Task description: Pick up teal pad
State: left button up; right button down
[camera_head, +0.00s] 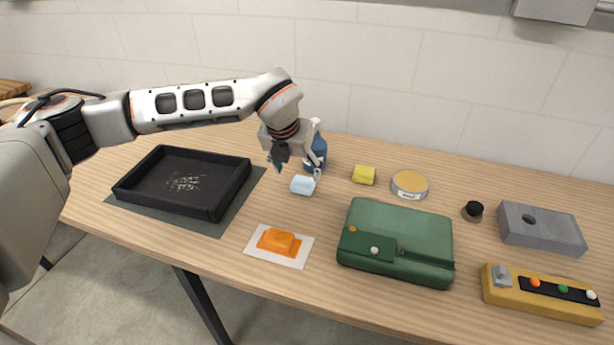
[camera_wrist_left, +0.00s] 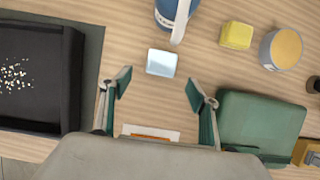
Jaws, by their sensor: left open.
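A small pale blue block (camera_head: 302,186), the closest match I see to a teal pad, lies on the wooden table. It also shows in the left wrist view (camera_wrist_left: 161,62), just beyond the fingertips and roughly centred between them. My left gripper (camera_head: 297,169) is open and empty above the table, close to the block, pointing down. In the left wrist view its two fingers (camera_wrist_left: 158,88) are spread wide with teal-dark inner faces. No contact with the block shows. My right gripper is in neither view.
A blue container (camera_head: 319,154) stands just behind the block. A yellow block (camera_head: 364,175), a round tin (camera_head: 410,186) and a green case (camera_head: 400,218) are to the right. A black tray (camera_head: 123,188) is left; an orange piece on a white card (camera_head: 255,249) is in front.

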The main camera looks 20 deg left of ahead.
aim_at(302, 182)
pick_arm(q)
jog(key=shift+x, duration=0.95)
jog(key=x, duration=0.5)
jog(key=shift+w+d+f, duration=0.1)
jog(key=shift+w+f, duration=0.05)
jog(key=shift+w, duration=0.15)
jog(key=c, duration=1)
